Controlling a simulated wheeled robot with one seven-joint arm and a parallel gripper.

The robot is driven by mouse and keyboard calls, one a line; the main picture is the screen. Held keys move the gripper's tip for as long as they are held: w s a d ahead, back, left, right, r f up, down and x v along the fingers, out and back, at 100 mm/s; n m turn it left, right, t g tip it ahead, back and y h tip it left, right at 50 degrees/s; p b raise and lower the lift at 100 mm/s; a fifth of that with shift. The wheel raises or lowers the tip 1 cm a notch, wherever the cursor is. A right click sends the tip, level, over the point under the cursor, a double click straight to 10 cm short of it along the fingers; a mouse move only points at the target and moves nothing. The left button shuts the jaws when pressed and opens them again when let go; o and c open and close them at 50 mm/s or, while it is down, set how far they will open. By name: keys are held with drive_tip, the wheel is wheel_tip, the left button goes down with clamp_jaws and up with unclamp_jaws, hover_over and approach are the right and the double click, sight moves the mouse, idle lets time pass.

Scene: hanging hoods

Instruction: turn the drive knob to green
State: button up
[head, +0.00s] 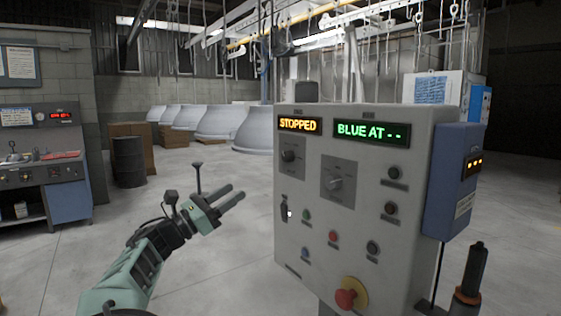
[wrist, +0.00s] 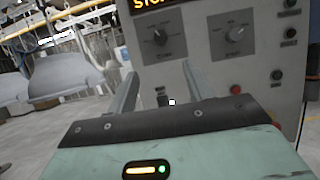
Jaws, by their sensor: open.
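A grey control panel (head: 375,230) carries two rotary knobs on dark square plates. The left knob (head: 289,156) is black and sits under the amber "STOPPED" display (head: 299,124). The right knob (head: 336,184) is pale grey and sits under the green "BLUE AT --" display (head: 371,132). The plate lettering is too small to read, so I cannot tell which is the drive knob. My gripper (head: 236,192) is open and empty, left of the panel and apart from it. In the wrist view, the black knob (wrist: 160,37) shows beyond and between the fingers; the grey knob (wrist: 237,34) is to their right.
A red emergency button (head: 347,299) sticks out low on the panel, below several small coloured buttons. A black key-like switch (head: 286,210) is at the panel's left edge. A blue box (head: 455,185) is on its right side.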

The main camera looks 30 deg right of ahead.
sight(284, 159)
drive_tip(key=p+x, duration=0.5)
drive_tip(key=x, duration=1)
drive_tip(key=shift+d+r, duration=0.1)
drive_tip(key=shift+d, duration=0.25)
drive_tip(key=shift+d+r, duration=0.1)
drive_tip(key=shift+d, duration=0.45)
drive_tip(key=c, duration=1)
